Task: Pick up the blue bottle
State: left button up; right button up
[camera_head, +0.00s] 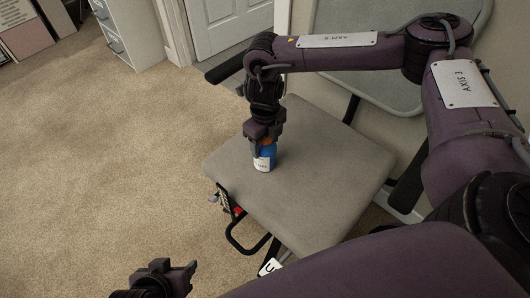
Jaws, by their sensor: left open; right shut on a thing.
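The blue bottle (265,158) has a white label and a bit of orange at its top. It stands upright at the seat of a grey chair (325,175); I cannot tell whether its base touches the seat. My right gripper (262,143) reaches down from above and is shut on the upper part of the bottle, hiding much of its top. My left gripper (176,270) is open and empty at the bottom of the view, over the carpet and away from the bottle.
The chair's backrest (385,60) and dark armrests stand around the seat. A white drawer cabinet (128,35) and a white door (225,22) are at the back. Beige carpet (100,150) on the left is clear. Something red and grey (236,211) shows by the seat's front edge.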

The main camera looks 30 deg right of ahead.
jog(key=c, duration=0.6)
jog(key=shift+r, duration=0.15)
